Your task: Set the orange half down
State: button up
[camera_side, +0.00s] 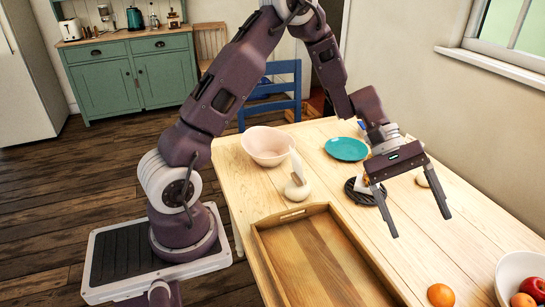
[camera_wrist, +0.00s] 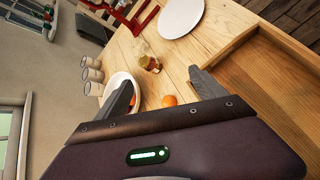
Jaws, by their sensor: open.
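An orange fruit piece (camera_side: 440,295) rests on the table at the front, between the wooden tray and the white bowl. It also shows in the wrist view (camera_wrist: 169,100), beyond and between my fingers. I cannot tell whether it is a half or a whole orange. A small pale yellow round thing (camera_side: 425,179) lies behind my gripper in the side view, partly hidden; I cannot tell what it is. My gripper (camera_side: 421,225) is open and points down above the table. In the wrist view my gripper (camera_wrist: 163,83) has nothing between its fingers.
A wooden tray (camera_side: 293,212) lies at the front left. A white bowl (camera_side: 504,277) holds fruit at the right. A dark trivet (camera_side: 358,196), teal plate (camera_side: 346,149), pink bowl (camera_side: 268,146) and cream object (camera_side: 297,188) stand behind. The wrist view shows a glass jar (camera_wrist: 149,63).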

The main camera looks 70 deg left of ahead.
jog(key=s+a+r+m+t+y, duration=0.1)
jog(key=s+r+m+y, duration=0.25)
jog(key=s+r, duration=0.35)
jog(key=s+a+r+m+y, duration=0.2)
jog(key=s+r+m+y, duration=0.15)
jog(key=s, duration=0.55)
jog(key=s+a+r+m+t+y, duration=0.2)
jog(key=s+a+m+t+y, duration=0.1)
jog(key=s+a, duration=0.4)
jog(key=s+m+t, duration=0.1)
jog(key=s, duration=0.2)
jog(key=shift+a+r+m, duration=0.15)
jog(key=shift+a+m, duration=0.05)
jog(key=shift+m, duration=0.1)
